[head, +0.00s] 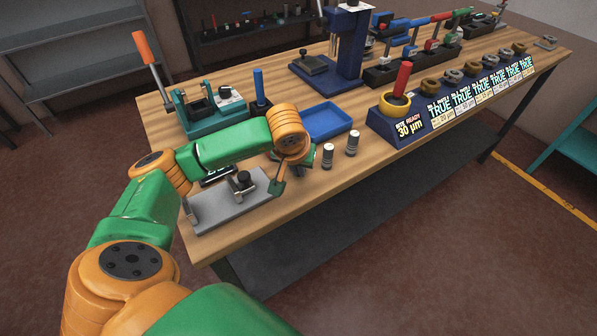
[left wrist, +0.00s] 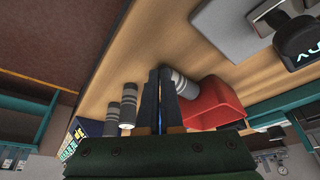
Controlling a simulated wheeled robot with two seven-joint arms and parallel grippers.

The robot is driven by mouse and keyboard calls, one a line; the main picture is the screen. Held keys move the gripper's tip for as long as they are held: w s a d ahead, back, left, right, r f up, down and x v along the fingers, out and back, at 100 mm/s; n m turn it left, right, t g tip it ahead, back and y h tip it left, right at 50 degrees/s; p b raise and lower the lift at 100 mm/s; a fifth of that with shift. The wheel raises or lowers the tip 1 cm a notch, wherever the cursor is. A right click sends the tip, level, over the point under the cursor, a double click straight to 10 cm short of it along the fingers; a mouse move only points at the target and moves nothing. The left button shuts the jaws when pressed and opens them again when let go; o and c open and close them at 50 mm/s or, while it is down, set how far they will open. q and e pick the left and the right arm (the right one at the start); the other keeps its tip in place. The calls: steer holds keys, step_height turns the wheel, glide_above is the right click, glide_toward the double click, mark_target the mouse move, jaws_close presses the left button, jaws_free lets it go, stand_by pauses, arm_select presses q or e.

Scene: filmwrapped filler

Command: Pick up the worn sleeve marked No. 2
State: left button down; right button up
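Two small grey-and-white sleeves, a left one (head: 328,155) and a right one (head: 352,143), stand upright near the bench's front edge in the head view. In the left wrist view, two sleeves (left wrist: 128,105) (left wrist: 112,117) stand left of my fingers, and another sleeve (left wrist: 183,84) is close beside the right finger, partly behind it. No numbers are readable on them. My left gripper (left wrist: 160,72) has its dark fingers close together with nothing visible held between them. My right gripper is not in view.
A red bin (left wrist: 217,104) is just beyond the nearest sleeve in the left wrist view. A blue tray (head: 327,121) lies behind the sleeves. A grey plate fixture (head: 222,207) is at the bench's front left corner, and a blue gauge stand (head: 389,127) is right of the sleeves.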

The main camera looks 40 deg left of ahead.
arm_select(q)
steer(key=shift+f, duration=0.1)
steer(key=shift+r+p, duration=0.4)
steer(key=shift+p, duration=0.05)
steer(key=shift+w+a+r+b, duration=0.1)
steer(key=shift+w+r+b, duration=0.05)
steer(key=shift+r+b, duration=0.4)
steer(key=shift+w+r+b, duration=0.15)
steer(key=shift+r+b, duration=0.4)
steer(key=s+d+r, duration=0.3)
steer(key=s+r, duration=0.7)
steer(key=s, duration=0.3)
steer(key=shift+s+r, duration=0.2)
steer(key=shift+s, duration=0.2)
steer(key=shift+s+d, duration=0.1)
steer(key=shift+c, duration=1.6)
jaws_free()
